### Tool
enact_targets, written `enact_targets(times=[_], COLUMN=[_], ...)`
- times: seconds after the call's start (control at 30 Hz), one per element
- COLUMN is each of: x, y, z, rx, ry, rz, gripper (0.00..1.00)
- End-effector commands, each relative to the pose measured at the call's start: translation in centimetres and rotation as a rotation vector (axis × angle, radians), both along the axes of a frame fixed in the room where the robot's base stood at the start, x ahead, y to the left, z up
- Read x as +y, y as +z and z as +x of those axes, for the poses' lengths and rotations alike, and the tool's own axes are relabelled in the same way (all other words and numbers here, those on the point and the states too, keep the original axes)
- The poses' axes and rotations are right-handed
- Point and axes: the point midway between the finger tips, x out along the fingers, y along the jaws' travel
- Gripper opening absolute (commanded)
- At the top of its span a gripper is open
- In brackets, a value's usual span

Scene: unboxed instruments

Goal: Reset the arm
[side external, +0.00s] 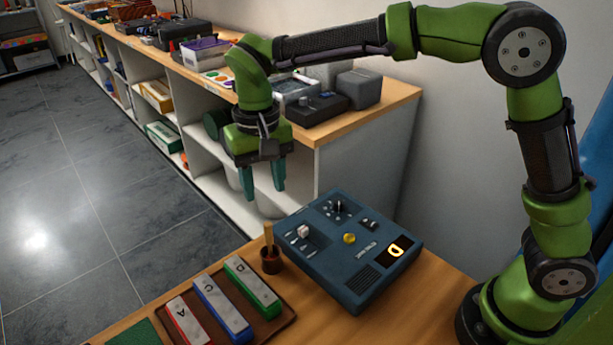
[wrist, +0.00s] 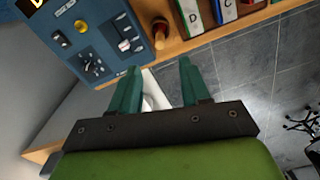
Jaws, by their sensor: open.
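My gripper (side external: 263,188) hangs from my green arm, beyond the far left edge of the wooden table. Its two teal fingers are apart with nothing between them. In the wrist view my gripper (wrist: 158,85) also shows open, with floor and a white surface past the fingertips. It touches nothing that I can see. The arm is raised and bent, with its base at the table's right.
A blue control box (side external: 350,250) with a lit display stands on the table. Beside it are a small brown cup (side external: 270,262) with a stick and a brown tray (side external: 285,318) of lettered bars. Behind, a shelf unit (side external: 360,150) holds several devices.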

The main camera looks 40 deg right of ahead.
Motion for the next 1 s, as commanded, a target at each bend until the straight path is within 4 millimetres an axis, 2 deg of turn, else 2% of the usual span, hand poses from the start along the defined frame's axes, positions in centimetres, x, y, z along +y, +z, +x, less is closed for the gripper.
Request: enact_targets(times=[0.1,0.3,0.43,0.53,0.63,0.77,1.0], x=[0.0,0.0,0.1,-0.1,-1.9,-5.3,-11.4], y=[2.4,4.7,5.0,3.4,3.3,4.0,4.4], z=[0.1,0.0,0.4,-0.2,-1.7,-4.4,-10.8], rx=[-0.003,0.0,-0.022,-0.025,-0.064,-0.155,-0.359], ry=[-0.001,0.0,0.031,0.091,0.129,0.144,0.086], rz=[0.001,0.0,0.004,0.014,0.051,0.113,0.192], gripper=[0.47,0.47,0.47,0.47,0.47,0.47,0.47])
